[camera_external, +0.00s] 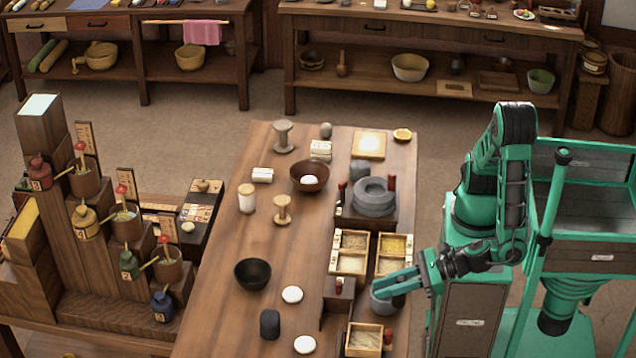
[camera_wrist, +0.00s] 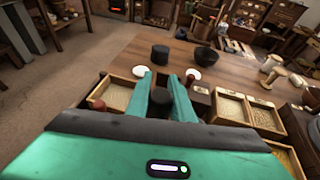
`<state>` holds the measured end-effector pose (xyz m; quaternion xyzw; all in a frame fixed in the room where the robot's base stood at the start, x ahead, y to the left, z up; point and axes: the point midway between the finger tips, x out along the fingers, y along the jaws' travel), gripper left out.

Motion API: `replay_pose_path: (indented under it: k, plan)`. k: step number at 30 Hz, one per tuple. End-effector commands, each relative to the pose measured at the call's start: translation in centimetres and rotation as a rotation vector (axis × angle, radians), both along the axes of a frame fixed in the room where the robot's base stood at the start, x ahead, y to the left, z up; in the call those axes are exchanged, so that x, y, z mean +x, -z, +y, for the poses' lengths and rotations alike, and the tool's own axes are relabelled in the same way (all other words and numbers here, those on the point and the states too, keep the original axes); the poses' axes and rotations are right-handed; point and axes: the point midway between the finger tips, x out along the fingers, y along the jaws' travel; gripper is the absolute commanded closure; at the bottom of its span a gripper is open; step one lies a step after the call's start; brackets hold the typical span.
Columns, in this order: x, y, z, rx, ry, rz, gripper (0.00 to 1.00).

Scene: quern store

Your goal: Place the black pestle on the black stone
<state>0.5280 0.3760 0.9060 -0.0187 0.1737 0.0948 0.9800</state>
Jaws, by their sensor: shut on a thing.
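My gripper (camera_external: 378,288) reaches in from the right, low over the table's right edge, at a grey mortar-like vessel (camera_external: 387,303). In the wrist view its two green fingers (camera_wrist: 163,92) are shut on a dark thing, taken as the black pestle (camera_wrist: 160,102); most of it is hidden. Whether it still touches the vessel I cannot tell. An upright black rounded block (camera_external: 270,324), which looks like the black stone, stands near the table's front left. It also shows in the wrist view (camera_wrist: 160,54), beyond the fingers and apart from them.
White discs (camera_external: 292,294) (camera_external: 304,345) lie beside the black block, and a black bowl (camera_external: 252,274) stands behind it. Wooden trays (camera_external: 363,327) (camera_external: 352,273) flank my gripper. A wooden stand (camera_external: 338,300) lies between gripper and block. A grey quern (camera_external: 373,197) stands farther back.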

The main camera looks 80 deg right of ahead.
Motion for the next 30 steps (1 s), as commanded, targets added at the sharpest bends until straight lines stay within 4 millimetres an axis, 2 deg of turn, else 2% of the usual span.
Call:
replay_pose_path:
  k: [2, 5, 11, 15, 23, 30]
  plan:
    - [0.2, -0.6, 0.0, 0.007, 0.001, 0.001, 1.00]
    - [1.6, -0.8, -0.6, 0.006, 0.014, 0.001, 1.00]
    - [7.2, -0.4, -3.7, 0.000, 0.071, 0.003, 1.00]
    - [11.5, -0.2, -6.6, -0.002, 0.114, 0.004, 1.00]
    - [17.6, 0.2, -12.3, -0.004, 0.184, 0.009, 1.00]
    - [23.0, 0.3, -19.4, -0.003, 0.264, 0.014, 1.00]
